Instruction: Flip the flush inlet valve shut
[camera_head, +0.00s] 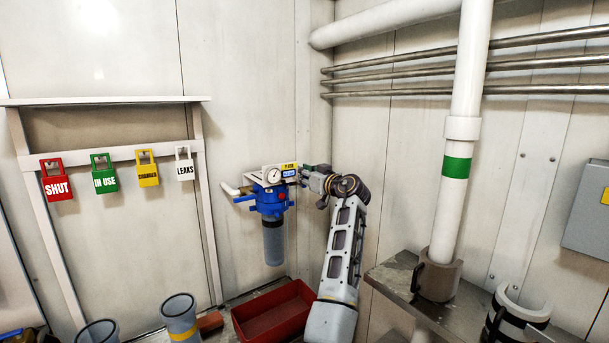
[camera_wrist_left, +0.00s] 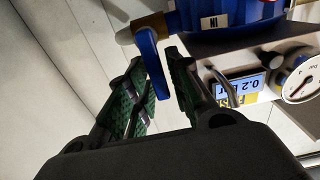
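The flush inlet valve shows in the left wrist view as a blue lever (camera_wrist_left: 153,62) on a brass fitting (camera_wrist_left: 142,32), beside the blue filter head (camera_wrist_left: 230,14) with its IN label. My left gripper (camera_wrist_left: 158,75) has its green-padded fingers on either side of the lever, with a visible gap between them. Contact with the lever is unclear. In the head view my left gripper (camera_head: 304,173) is at the right side of the blue filter unit (camera_head: 270,200), and the lever is too small or hidden to make out there. My right gripper is in neither view.
A pressure gauge (camera_head: 274,176) and a small display (camera_head: 289,173) sit by the filter. A red bin (camera_head: 272,318) stands below. A white pipe (camera_head: 465,110) rises from a metal bench (camera_head: 395,275) at right. Coloured tags, including a red SHUT one (camera_head: 56,184), hang at left.

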